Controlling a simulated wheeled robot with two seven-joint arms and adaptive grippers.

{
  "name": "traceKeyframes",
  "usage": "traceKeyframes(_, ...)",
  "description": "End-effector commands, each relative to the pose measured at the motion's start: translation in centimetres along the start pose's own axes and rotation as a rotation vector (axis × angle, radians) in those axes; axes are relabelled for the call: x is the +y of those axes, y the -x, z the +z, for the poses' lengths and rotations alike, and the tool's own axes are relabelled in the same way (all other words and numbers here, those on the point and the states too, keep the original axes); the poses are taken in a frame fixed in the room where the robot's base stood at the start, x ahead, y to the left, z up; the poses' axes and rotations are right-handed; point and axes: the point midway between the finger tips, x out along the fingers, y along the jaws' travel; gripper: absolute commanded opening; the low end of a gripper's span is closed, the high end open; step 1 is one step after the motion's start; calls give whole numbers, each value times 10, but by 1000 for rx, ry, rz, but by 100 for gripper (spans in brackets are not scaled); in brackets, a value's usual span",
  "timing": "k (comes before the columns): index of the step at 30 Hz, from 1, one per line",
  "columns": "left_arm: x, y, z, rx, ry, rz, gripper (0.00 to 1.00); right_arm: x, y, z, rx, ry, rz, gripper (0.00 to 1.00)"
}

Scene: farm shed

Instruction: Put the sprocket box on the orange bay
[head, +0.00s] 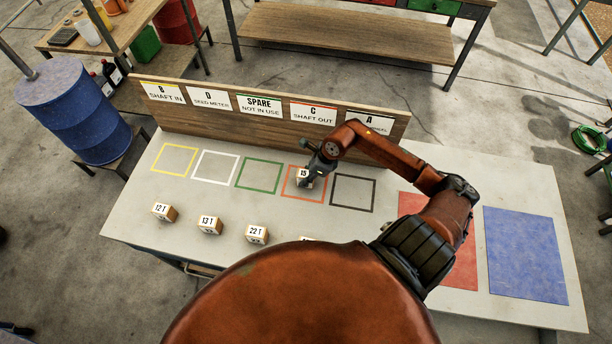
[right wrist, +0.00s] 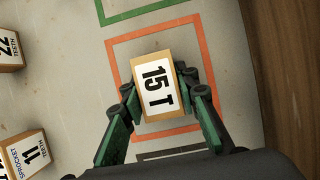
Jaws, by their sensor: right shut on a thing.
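The sprocket box (head: 303,179) marked 15 T is a small cardboard box with a white label. My right gripper (head: 314,168) is shut on it. In the right wrist view the box (right wrist: 155,88) sits between the two green fingers (right wrist: 162,98) and lies inside the orange outline. The orange bay (head: 288,195) is a square outline on the pale table, under the sign C SHAFT OUT. I cannot tell whether the box touches the table or is slightly above it. My left gripper is not in view.
Boxes 12 T (head: 163,212), 13 T (head: 209,225) and 22 T (head: 257,234) stand along the front; another is mostly hidden. Yellow (head: 155,171), white, green (head: 238,184) and black (head: 374,191) bays flank the orange one. A wooden sign board (head: 225,131) stands behind.

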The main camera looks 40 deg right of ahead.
Motion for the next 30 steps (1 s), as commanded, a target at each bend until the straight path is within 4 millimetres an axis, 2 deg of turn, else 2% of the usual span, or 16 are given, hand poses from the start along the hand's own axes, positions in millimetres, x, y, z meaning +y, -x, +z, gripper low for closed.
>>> traceKeyframes(9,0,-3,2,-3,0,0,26,-1,-3,-1,-1,2,-2,1)
traceKeyframes(10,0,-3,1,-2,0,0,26,0,-3,-1,-1,1,-2,29)
traceKeyframes(17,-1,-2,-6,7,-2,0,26,0,-2,0,-1,1,-1,45)
traceKeyframes(26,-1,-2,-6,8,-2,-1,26,0,-1,0,-2,1,-1,46)
traceKeyframes(30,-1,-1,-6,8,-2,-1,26,-1,9,0,-1,3,-3,46)
